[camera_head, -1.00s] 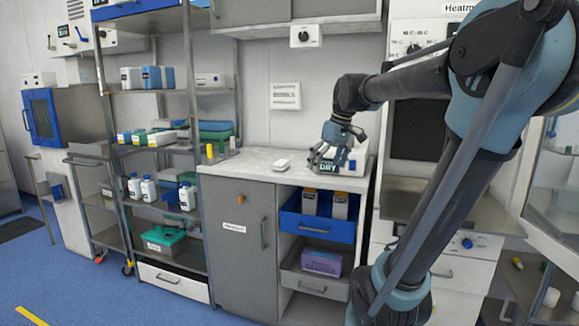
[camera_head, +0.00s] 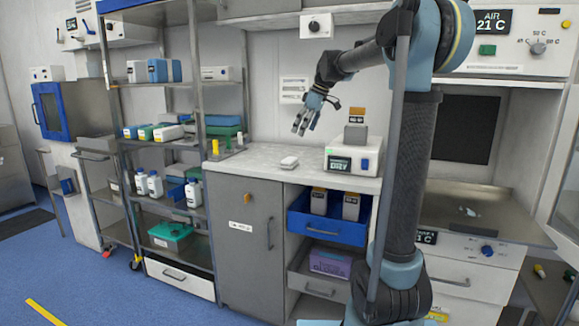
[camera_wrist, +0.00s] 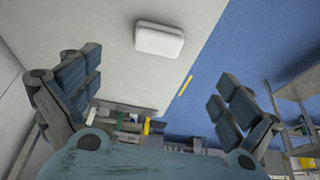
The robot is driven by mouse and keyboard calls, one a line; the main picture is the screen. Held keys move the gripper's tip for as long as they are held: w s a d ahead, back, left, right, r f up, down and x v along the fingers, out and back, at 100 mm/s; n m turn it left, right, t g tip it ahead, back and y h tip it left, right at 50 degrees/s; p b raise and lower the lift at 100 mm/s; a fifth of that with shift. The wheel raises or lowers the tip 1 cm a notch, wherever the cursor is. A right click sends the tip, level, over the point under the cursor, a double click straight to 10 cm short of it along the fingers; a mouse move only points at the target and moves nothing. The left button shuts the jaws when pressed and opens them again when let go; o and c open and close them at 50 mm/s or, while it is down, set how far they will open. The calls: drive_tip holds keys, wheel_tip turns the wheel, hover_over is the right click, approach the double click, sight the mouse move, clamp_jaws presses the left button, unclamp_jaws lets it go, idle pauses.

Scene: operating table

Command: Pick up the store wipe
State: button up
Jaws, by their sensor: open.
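A small white packet (camera_head: 289,162), which looks like the wipe, lies flat on the pale countertop (camera_head: 255,157). In the wrist view the packet (camera_wrist: 159,40) shows at the top centre, beyond the fingers. My gripper (camera_head: 304,128) is open and empty above the counter, with its fingers pointing down and left. It is apart from the packet. In the wrist view the finger pads of my gripper (camera_wrist: 155,88) stand wide apart at left and right, with nothing between them.
A white device (camera_head: 354,160) with a "DRY" display stands on the counter right of the packet. A yellow bottle (camera_head: 215,147) stands near the left end. A shelf rack (camera_head: 199,85) rises at the left. The counter around the packet is clear.

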hover_over(291, 159)
drive_tip(key=d, duration=0.2)
drive_tip(key=f, duration=0.7)
drive_tip(key=shift+s+d+f, duration=0.1)
drive_tip(key=shift+s+f, duration=0.15)
drive_tip(key=shift+s, duration=0.1)
drive_tip(key=shift+w+x, duration=0.1)
drive_tip(key=shift+x, duration=1.25)
drive_tip(key=shift+w+x, duration=0.15)
drive_tip(key=shift+x, duration=1.15)
drive_tip(key=shift+r, duration=0.1)
drive_tip(key=c, duration=1)
drive_tip(key=shift+c, duration=0.2)
wheel_tip(291, 159, up, 10)
